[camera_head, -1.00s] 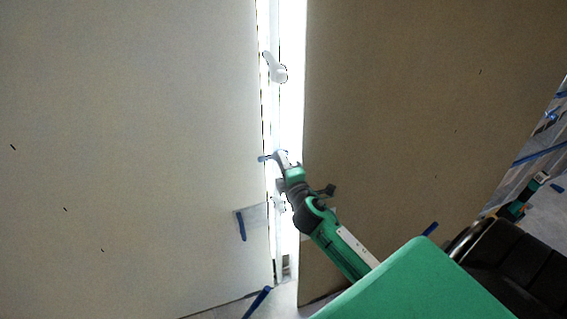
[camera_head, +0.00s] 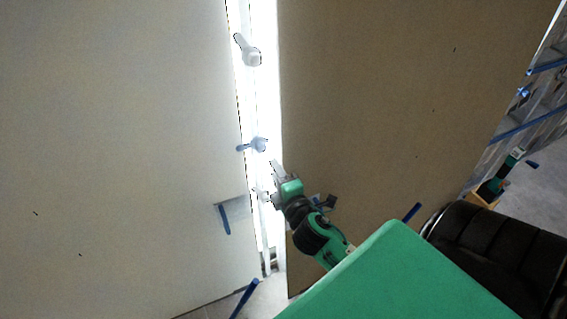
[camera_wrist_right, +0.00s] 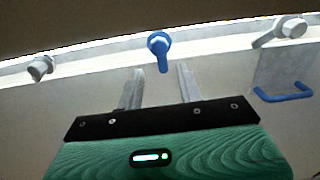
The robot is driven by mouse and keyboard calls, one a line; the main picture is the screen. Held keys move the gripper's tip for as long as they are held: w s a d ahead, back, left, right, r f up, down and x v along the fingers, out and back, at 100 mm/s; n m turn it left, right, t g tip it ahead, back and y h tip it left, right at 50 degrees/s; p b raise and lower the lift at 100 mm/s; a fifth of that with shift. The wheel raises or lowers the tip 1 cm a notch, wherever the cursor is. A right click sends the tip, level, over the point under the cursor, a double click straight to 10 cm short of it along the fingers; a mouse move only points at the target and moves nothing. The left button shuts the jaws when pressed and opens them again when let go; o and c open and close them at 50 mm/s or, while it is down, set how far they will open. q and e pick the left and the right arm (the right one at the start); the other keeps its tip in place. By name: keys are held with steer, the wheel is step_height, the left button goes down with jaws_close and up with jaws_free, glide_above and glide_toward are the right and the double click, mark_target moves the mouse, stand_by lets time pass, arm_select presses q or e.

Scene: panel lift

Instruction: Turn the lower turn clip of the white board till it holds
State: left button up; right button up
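The white board (camera_head: 120,150) fills the left of the head view. A blue turn clip (camera_head: 258,145) sits at its right edge, its lever pointing left over the board. In the right wrist view the blue clip (camera_wrist_right: 158,42) is centred, its lever pointing down over the board's edge. A white clip (camera_head: 250,52) is higher up; another pale fitting (camera_head: 268,196) is lower, partly hidden by my gripper. My right gripper (camera_head: 275,182) is just below and right of the blue clip, apart from it. Its fingers (camera_wrist_right: 161,80) are spread and empty. My left gripper is out of view.
A brown panel (camera_head: 400,110) stands right of the bright gap. A blue handle (camera_head: 224,219) on a grey plate is on the board's lower part; it also shows in the wrist view (camera_wrist_right: 283,95). A rack (camera_head: 540,110) stands far right.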

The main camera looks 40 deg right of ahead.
steer(key=shift+b+v, duration=0.5)
steer(key=shift+v, duration=1.65)
steer(key=shift+f, duration=0.1)
steer(key=s+a+f+m+g+y, duration=0.1)
steer(key=s+f+m+g, duration=0.15)
steer(key=f, duration=1.05)
steer(key=s+a+f+m+g+y, duration=0.1)
steer(key=f+g, duration=0.2)
steer(key=f, duration=1)
steer(key=s+a+f+m+g, duration=0.1)
steer(key=s+f+m+g, duration=0.15)
steer(key=f, duration=1.05)
steer(key=s+a+f+m+g+y, duration=0.25)
steer(key=s+f+g, duration=0.25)
steer(key=s+f, duration=1.15)
steer(key=s+f+m+g, duration=0.1)
steer(key=s+f+m, duration=0.1)
steer(key=s+f, duration=0.2)
steer(key=s+f+m+g, duration=0.2)
steer(key=s+f, duration=0.3)
steer(key=s, duration=0.6)
steer(key=shift+a+g, duration=0.3)
steer(key=shift+a, duration=0.15)
